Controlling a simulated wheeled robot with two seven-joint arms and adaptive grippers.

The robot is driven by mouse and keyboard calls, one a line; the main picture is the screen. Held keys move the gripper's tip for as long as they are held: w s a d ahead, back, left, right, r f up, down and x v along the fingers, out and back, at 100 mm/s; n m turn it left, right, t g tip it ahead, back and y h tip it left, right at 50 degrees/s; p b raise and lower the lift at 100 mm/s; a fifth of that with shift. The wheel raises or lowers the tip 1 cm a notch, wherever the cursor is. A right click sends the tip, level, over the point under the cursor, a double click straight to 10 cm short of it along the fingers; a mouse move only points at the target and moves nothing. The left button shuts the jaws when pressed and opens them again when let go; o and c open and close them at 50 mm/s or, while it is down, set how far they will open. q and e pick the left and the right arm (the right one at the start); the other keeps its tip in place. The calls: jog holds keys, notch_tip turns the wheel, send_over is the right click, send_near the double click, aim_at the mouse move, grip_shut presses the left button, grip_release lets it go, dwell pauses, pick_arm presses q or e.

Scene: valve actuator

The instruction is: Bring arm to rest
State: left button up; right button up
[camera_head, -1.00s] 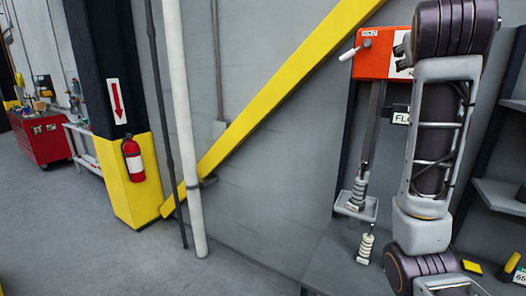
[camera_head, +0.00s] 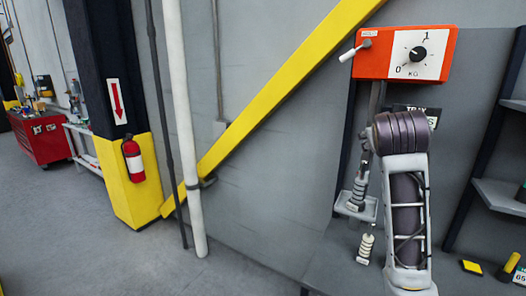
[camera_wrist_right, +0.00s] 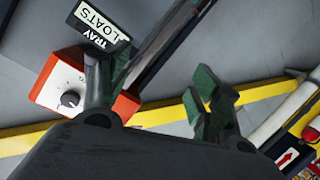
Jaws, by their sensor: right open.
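My right arm (camera_head: 405,205) stands at the right of the head view, its banded joint raised and its lower link reaching down to the bottom edge. My right gripper (camera_wrist_right: 158,85) shows in the wrist view with its fingers spread apart and nothing between them. Its hand is outside the head view. The orange box with a dial (camera_head: 405,54) is on the wall above the arm; it also shows beyond the left finger in the wrist view (camera_wrist_right: 45,88). My left gripper is in neither view.
Dark shelving (camera_head: 495,195) stands at the right. A yellow diagonal beam (camera_head: 270,95), a white pipe (camera_head: 185,130) and a fire extinguisher (camera_head: 133,158) are left; the floor there is clear.

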jog(key=s+a+f+n+g+y, duration=0.1)
jog(key=s+f, duration=0.1)
jog(key=f, duration=0.9)
jog(key=s+a+f+g+y, duration=0.1)
jog(key=s+a+f+g, duration=0.15)
jog(key=f, duration=0.75)
jog(key=s+a+f+n+g+y, duration=0.1)
jog(key=s+f+y, duration=0.15)
jog(key=f, duration=0.85)
jog(key=s+a+f+g+y, duration=0.1)
jog(key=s+a+f+g, duration=0.15)
jog(key=s+f, duration=0.9)
jog(key=s+a+f+g+y, duration=0.1)
jog(key=s+a+f+g, duration=0.15)
jog(key=s+f, duration=0.85)
jog(key=s+f+g+b, duration=0.2)
jog(key=s+f, duration=0.1)
jog(key=f, duration=3)
jog(key=s+d+f+b, duration=0.1)
jog(key=s+d+f, duration=0.1)
jog(key=s+f, duration=0.9)
jog(key=s+d+f+b, duration=0.1)
jog(key=s+d+f, duration=0.1)
jog(key=s+f, duration=0.9)
jog(key=shift+s+d+g, duration=0.25)
jog(key=shift+d+g, duration=0.1)
jog(key=shift+g, duration=0.1)
